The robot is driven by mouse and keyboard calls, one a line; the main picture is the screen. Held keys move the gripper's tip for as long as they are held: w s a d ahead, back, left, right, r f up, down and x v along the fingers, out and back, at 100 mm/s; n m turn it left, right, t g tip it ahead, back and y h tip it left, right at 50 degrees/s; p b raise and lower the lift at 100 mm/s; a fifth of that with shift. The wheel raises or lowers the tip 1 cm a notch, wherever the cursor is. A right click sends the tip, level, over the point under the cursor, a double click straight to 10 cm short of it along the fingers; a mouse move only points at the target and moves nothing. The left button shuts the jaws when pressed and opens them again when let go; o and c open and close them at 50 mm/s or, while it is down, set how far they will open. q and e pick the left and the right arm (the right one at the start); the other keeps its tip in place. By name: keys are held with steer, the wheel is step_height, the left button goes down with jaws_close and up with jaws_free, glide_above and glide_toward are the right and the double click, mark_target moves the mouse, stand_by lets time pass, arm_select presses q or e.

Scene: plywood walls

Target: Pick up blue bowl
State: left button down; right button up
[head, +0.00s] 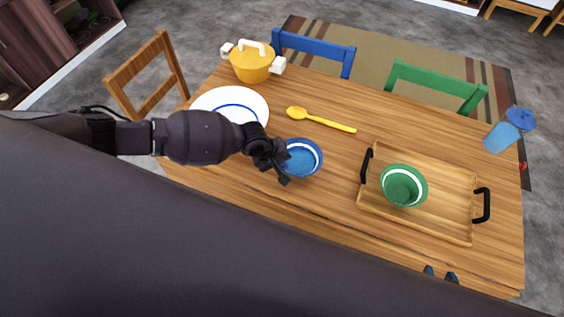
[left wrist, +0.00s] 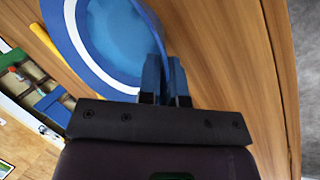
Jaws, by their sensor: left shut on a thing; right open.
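The blue bowl (head: 305,160) with a white band inside sits on or just above the wooden table; I cannot tell which. My left gripper (head: 284,168) is shut on the rim at its left side. In the left wrist view the bowl (left wrist: 120,40) fills the upper left, and the blue fingers (left wrist: 165,78) meet its wall.
A wooden tray (head: 450,218) holding a green bowl (head: 403,186) lies to the right. A yellow spoon (head: 322,120), a white plate (head: 215,97) and a yellow pot (head: 252,65) are behind. A blue cup (head: 500,138) stands far right. Chairs line the table's far side.

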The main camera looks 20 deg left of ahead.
arm_select(q)
steer(key=s+a+r+m+g+h+b, duration=0.1)
steer(key=a+r+m+g, duration=0.2)
steer(key=r, duration=2.3)
steer(key=m, duration=0.4)
steer(key=shift+s+r+m, duration=0.15)
steer(key=shift+r+m, duration=0.1)
steer(key=shift+m, duration=0.15)
